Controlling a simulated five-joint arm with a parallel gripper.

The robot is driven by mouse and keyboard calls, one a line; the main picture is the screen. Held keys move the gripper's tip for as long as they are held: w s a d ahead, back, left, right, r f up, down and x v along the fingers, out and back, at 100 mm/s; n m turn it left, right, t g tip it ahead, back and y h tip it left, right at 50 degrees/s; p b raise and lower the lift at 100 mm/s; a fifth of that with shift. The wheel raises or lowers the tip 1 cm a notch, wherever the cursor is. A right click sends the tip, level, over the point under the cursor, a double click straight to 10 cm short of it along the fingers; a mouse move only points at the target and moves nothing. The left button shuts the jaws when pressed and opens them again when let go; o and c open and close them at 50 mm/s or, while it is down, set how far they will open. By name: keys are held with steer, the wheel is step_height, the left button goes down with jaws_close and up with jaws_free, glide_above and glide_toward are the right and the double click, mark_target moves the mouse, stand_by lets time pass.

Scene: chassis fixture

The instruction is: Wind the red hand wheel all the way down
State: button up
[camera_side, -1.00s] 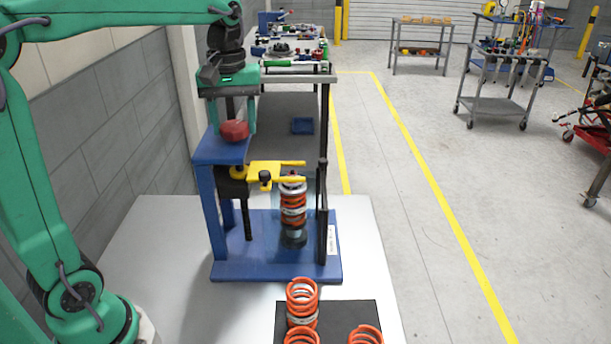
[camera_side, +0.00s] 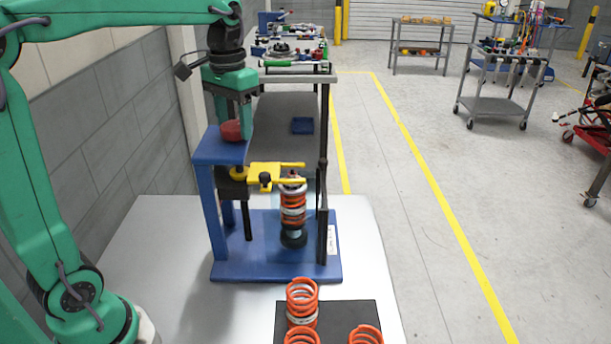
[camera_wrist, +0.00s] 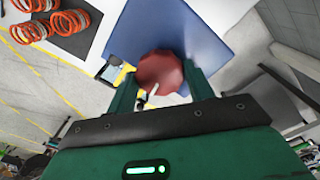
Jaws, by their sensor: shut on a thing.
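The red hand wheel (camera_side: 232,131) sits on top of the blue fixture (camera_side: 218,152). It also shows in the wrist view (camera_wrist: 160,72), between the fingers. My green gripper (camera_side: 236,118) points down from above and is shut on the wheel; its near finger hides part of the wheel in the side view. Below the blue top, a yellow forked arm (camera_side: 268,172) reaches right around the upper end of an orange spring on a strut (camera_side: 293,210). The strut stands upright on the blue base.
The white table (camera_side: 165,240) is clear at left.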

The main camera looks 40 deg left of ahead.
steer(key=shift+m, duration=0.6)
steer(key=m, duration=0.7)
steer(key=shift+m, duration=0.4)
steer(key=m, duration=0.8)
steer(key=shift+m, duration=0.7)
